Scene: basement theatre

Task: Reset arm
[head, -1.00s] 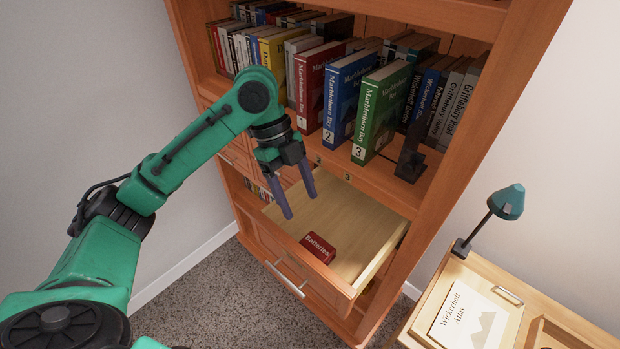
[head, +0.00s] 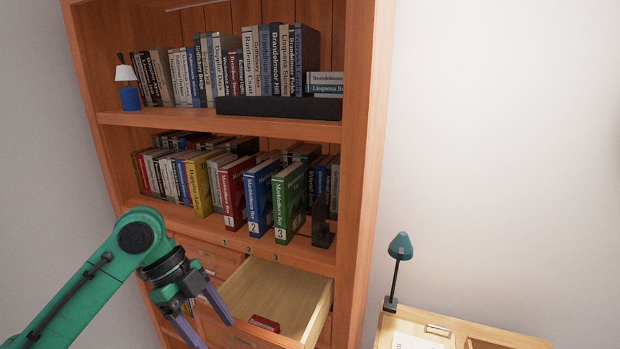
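My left arm comes in from the left in the head view. Its gripper (head: 207,323) is in front of the bookcase, just left of the open drawer (head: 318,318). Its two purple fingers are apart, with nothing seen between them. The open drawer holds a red battery box (head: 264,324) near its front. My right gripper is not in view.
The wooden bookcase (head: 365,140) holds rows of books. Red, blue and green volumes numbered 1 to 3 stand forward on the middle shelf, by a dark bookend (head: 321,222). A desk with a teal lamp (head: 401,246) is at lower right.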

